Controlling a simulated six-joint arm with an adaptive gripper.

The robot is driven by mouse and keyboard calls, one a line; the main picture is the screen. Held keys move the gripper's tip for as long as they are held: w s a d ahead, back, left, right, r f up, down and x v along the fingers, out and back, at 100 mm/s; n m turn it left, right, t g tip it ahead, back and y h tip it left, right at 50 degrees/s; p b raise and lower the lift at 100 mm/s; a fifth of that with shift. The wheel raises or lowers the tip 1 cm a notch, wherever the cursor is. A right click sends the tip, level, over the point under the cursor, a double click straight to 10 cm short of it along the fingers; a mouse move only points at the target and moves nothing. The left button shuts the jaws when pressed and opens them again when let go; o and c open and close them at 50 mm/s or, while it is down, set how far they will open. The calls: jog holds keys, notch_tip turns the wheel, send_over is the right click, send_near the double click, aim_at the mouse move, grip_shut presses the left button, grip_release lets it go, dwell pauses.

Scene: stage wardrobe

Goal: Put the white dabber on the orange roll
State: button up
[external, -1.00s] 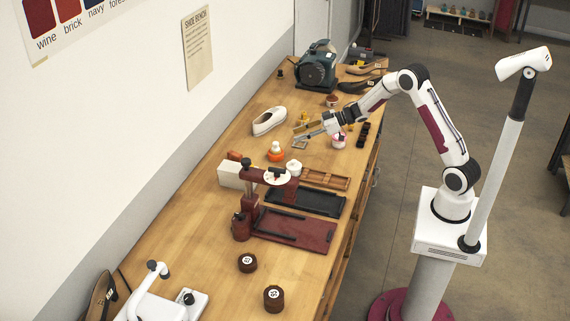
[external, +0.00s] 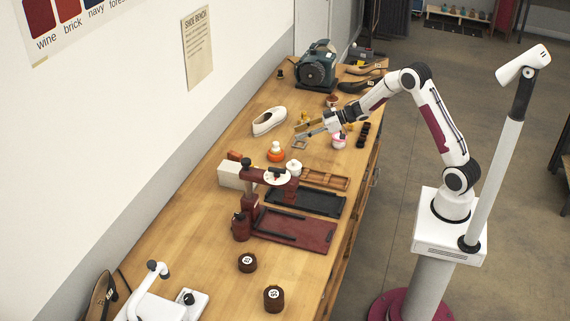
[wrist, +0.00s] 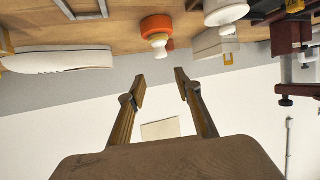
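The white dabber (external: 293,168), a white round base with a small knob, stands on the bench beside the shoe press; it also shows at the top of the wrist view (wrist: 226,12). A small orange roll (external: 234,156) appears to stand at the far end of a cream box, partly hidden; it seems to show small in the wrist view (wrist: 169,45). An orange-based piece with a pale knob (external: 276,152) stands between them and my gripper. My gripper (external: 299,132) is open and empty above the bench, beyond the white dabber. Its two fingers stand apart in the wrist view (wrist: 160,82).
A cream box (external: 229,176) and the dark red press (external: 250,205) stand near the dabber. A white shoe (external: 269,121) lies near the wall. A pink-and-white piece (external: 338,141) stands below my wrist. A wooden tray (external: 326,179) lies right of the dabber.

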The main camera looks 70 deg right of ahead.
jog(key=s+r+m+h, duration=0.1)
jog(key=s+r+h, duration=0.15)
jog(key=r, duration=0.35)
jog(key=s+r+m+h, duration=0.1)
jog(key=r+h, duration=0.2)
jog(key=r, duration=0.3)
jog(key=s+a+r+m+g+h, duration=0.1)
jog(key=s+r, duration=0.1)
jog(key=s, duration=0.3)
jog(key=s+r+m+h, duration=0.1)
jog(key=s+r, duration=0.2)
jog(key=s, duration=0.1)
jog(key=s+a+f+g+y, duration=0.1)
jog(key=s+a, duration=0.3)
jog(key=s, duration=0.6)
jog(key=s+a+f+g, duration=0.2)
jog(key=s+a, duration=0.3)
jog(key=s, duration=0.6)
jog(key=s+a+f+g+y, duration=0.1)
jog(key=s+a, duration=0.4)
jog(key=s, duration=0.6)
jog(key=shift+a+f+m+g+y, duration=0.2)
jog(key=shift+f+m+g+y, duration=0.25)
jog(key=shift+g, duration=0.55)
